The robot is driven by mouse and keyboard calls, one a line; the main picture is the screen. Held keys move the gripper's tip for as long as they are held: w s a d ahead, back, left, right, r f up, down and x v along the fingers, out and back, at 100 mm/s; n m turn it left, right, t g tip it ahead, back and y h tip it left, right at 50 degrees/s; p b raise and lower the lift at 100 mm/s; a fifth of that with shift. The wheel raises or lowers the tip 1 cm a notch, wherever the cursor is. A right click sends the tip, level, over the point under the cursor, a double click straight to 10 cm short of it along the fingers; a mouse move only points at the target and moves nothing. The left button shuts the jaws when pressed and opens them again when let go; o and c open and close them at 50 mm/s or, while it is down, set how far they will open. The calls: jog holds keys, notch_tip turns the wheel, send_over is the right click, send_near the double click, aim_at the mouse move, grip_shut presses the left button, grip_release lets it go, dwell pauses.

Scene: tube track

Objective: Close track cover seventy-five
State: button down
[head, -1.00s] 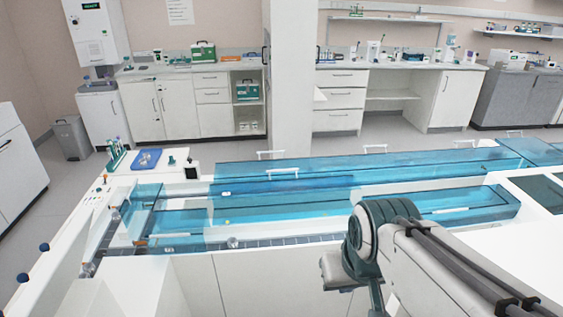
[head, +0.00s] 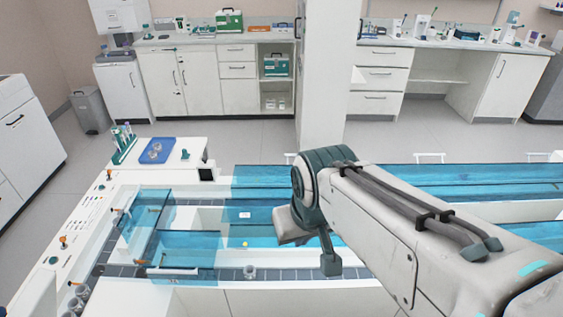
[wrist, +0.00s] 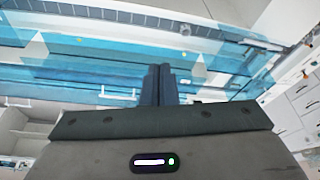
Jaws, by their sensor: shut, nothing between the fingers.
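Clear blue track covers lie along the white track bench. A left cover (head: 188,252) has a white handle bar (head: 172,270) near its front edge. A long back cover (head: 450,182) runs to the right, with white handles (head: 430,157) behind it. I cannot read which cover is seventy-five. My gripper (wrist: 159,72) shows in the wrist view with its two dark fingers together and nothing between them. Blue covers (wrist: 100,68) lie beyond the fingertips there; contact cannot be told. In the head view my arm hides part of the covers and the fingers are not clear.
A tube rack (head: 124,147) and a blue tray (head: 157,150) stand on the bench's left end. A small clear cup (head: 250,272) sits on the front track. A white pillar (head: 324,75) rises behind the bench. Open floor (head: 235,138) lies between bench and back counters.

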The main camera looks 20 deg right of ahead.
jog(key=w+d+m+g+b, duration=0.1)
jog(key=w+d+b, duration=0.2)
jog(key=w, duration=0.7)
jog(key=w+d+m+b, duration=0.1)
jog(key=w+d+b, duration=0.15)
jog(key=w, duration=0.85)
jog(key=w+d+f+m+b, duration=0.1)
jog(key=w+d+f+b, duration=0.1)
jog(key=w+d+f, duration=0.35)
jog(key=w+d+f+b, duration=0.1)
jog(key=w+d+f, duration=0.2)
jog(key=w+d, duration=0.45)
jog(key=w+a+x, duration=0.1)
jog(key=x, duration=1)
jog(key=shift+g, duration=0.4)
jog(key=shift+s+a+r+p, duration=0.15)
jog(key=shift+s+a+r, duration=0.1)
jog(key=shift+s, duration=0.45)
jog(key=shift+s+a+r+p, duration=0.1)
jog(key=shift+s+a+r, duration=0.1)
jog(key=shift+s, duration=0.5)
jog(key=shift+s+a+r+p, duration=0.15)
jog(key=shift+s+a+r, duration=0.1)
jog(key=shift+s, duration=0.45)
jog(key=shift+d, duration=0.1)
